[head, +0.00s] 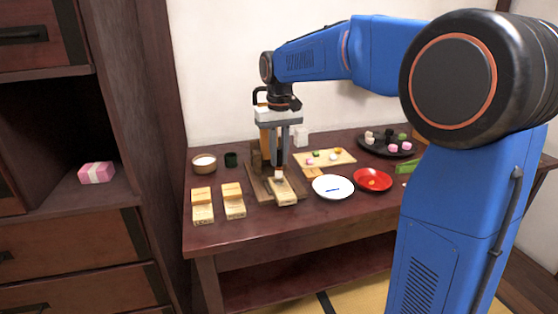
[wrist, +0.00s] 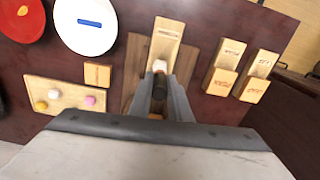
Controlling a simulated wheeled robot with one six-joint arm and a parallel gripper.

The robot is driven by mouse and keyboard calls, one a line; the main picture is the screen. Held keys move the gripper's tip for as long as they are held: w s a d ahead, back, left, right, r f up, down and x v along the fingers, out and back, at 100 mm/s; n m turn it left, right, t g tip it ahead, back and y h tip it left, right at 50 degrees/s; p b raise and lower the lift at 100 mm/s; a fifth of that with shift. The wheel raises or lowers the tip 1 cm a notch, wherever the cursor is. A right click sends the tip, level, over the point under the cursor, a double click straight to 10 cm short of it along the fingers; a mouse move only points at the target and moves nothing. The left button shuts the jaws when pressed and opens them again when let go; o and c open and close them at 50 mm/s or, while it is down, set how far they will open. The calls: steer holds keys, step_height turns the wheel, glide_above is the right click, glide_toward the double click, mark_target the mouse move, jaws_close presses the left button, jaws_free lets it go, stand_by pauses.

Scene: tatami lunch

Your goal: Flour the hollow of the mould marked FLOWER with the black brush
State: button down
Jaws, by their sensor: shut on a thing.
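My gripper (head: 280,163) points down over the table and is shut on the black brush, whose dark handle (wrist: 160,88) shows between the fingers in the wrist view. Its pale bristles (wrist: 159,66) are at the near end of a light wooden mould (wrist: 166,32), also in the head view (head: 284,195). I cannot tell whether they touch it. This mould lies on a brown wooden board (head: 259,190). Two more wooden moulds (head: 203,207) (head: 234,205) lie to the left in the head view. The marks on the moulds are too small to read, and the hollow is not clear.
A bowl of white powder (head: 204,163) and a dark cup (head: 231,159) stand at the back left. A white plate (head: 333,195), a red plate (head: 373,187), a board with sweets (head: 343,157) and a black tray (head: 372,150) are on the right. The front table edge is clear.

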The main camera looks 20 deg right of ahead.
steer(key=shift+r, duration=2.5)
